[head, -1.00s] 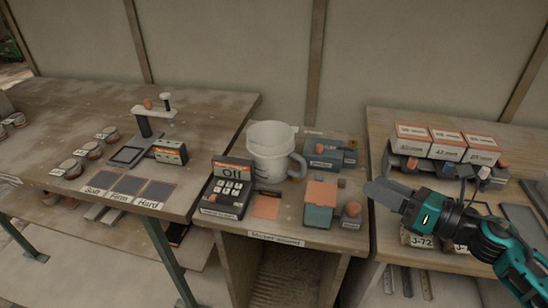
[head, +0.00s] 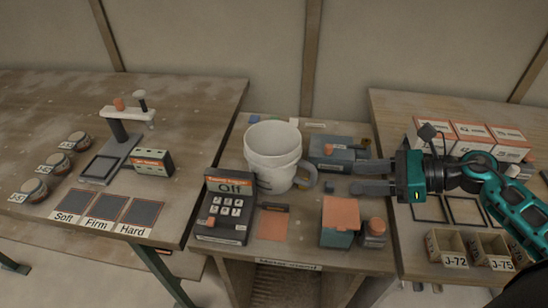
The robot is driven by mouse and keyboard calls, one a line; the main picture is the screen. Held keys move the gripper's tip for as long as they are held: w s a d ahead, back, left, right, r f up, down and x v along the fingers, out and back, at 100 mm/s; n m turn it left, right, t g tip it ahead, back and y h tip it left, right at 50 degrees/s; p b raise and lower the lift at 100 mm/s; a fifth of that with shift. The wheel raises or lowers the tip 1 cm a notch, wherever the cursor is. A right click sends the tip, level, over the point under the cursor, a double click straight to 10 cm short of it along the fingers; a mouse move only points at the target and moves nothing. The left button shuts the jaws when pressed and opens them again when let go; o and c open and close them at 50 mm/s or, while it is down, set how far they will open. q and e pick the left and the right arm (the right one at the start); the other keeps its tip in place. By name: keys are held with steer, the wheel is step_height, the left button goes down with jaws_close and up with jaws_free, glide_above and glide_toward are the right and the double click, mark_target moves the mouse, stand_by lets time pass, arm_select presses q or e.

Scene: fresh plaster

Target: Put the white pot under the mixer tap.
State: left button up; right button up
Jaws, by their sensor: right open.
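The white pot (head: 272,148) stands upright on the middle table, with a grey handle (head: 311,177) on its right side. My right gripper (head: 352,177) comes in from the right, open and empty. Its two fingers point left at the handle, apart from it by a short gap in the picture. On the left table stands a dark post with a pale horizontal arm (head: 128,113) and knobs on top. It looks like a tap, but no label shows that it is the mixer tap. My left gripper is not in view.
A keypad box reading "Off" (head: 228,206) stands left of the pot. An orange-topped box (head: 340,222) and a small jar (head: 373,232) stand below my right gripper. A blue-grey box (head: 337,153) sits behind the fingers. Flat pads (head: 105,211) line the left table's front.

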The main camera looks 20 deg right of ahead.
mark_target(313, 185)
steer(key=x, duration=0.5)
steer(key=shift+w+a+f, duration=0.1)
steer(key=shift+w+a, duration=0.05)
steer(key=shift+a, duration=0.15)
steer(key=shift+r+p+x, duration=0.1)
steer(key=shift+p+x, duration=0.15)
steer(key=shift+x, duration=1.05)
steer(key=shift+r+p+x, duration=0.15)
steer(key=shift+p+x, duration=0.05)
steer(key=shift+x, duration=1.15)
steer(key=shift+c, duration=0.2)
jaws_close()
